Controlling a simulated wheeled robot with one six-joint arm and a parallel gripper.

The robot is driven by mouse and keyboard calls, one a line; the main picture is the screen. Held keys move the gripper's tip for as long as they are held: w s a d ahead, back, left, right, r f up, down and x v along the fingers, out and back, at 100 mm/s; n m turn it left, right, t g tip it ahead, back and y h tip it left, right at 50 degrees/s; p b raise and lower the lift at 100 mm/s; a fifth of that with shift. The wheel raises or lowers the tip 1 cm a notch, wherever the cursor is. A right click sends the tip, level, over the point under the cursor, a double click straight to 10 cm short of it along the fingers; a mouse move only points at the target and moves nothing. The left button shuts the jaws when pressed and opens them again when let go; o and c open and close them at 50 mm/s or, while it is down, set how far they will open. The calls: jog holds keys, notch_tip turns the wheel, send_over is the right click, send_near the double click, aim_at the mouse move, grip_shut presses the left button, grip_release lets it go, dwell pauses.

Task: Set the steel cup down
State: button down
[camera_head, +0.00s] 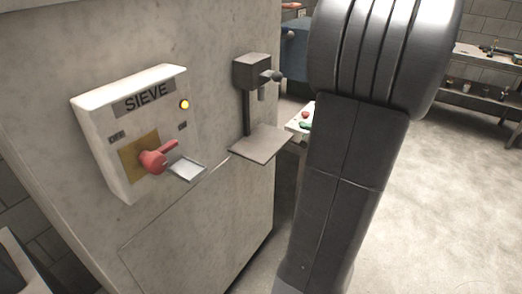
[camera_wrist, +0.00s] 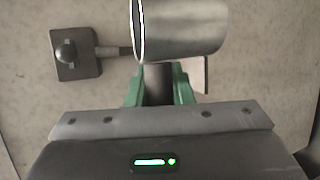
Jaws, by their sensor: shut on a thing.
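The steel cup (camera_wrist: 182,28) is at the top of the wrist view, its rim toward the left and its base toward the right. My gripper (camera_wrist: 158,82), with green fingers, is shut on the cup. The wall dispenser (camera_wrist: 75,54) shows to the left of the cup, its spout near the cup's rim. Part of the dispenser's plate (camera_wrist: 199,76) shows behind the cup; I cannot tell whether they touch. In the head view, the dispenser (camera_head: 254,75) and its bare plate (camera_head: 262,144) are visible, while the cup and gripper are not.
A white SIEVE switch box (camera_head: 132,120) with a red lever (camera_head: 158,157) and a lit yellow lamp is on the grey cabinet, left of the dispenser. My dark arm covers the middle right. A bench (camera_head: 485,100) stands far right, with open floor (camera_head: 440,200) before it.

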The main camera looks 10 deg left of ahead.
jog(key=shift+s+f, duration=0.1)
jog(key=shift+s, duration=0.1)
jog(key=w+a, duration=0.2)
jog(key=a, duration=0.4)
jog(key=w+a, duration=0.2)
jog(key=a, duration=0.4)
jog(key=w+a, duration=0.2)
jog(key=a, duration=0.4)
jog(key=shift+w+a+b, duration=0.3)
jog(key=shift+b, duration=0.05)
notch_tip(320, 180, down, 3)
jog(key=shift+d+r+b, duration=0.15)
jog(key=shift+r+b, duration=0.05)
jog(key=shift+b, duration=0.1)
notch_tip(320, 180, down, 4)
jog(key=shift+r+b, duration=0.1)
jog(key=shift+b, duration=0.2)
jog(key=shift+a+f, duration=0.2)
jog(key=shift+f, duration=0.05)
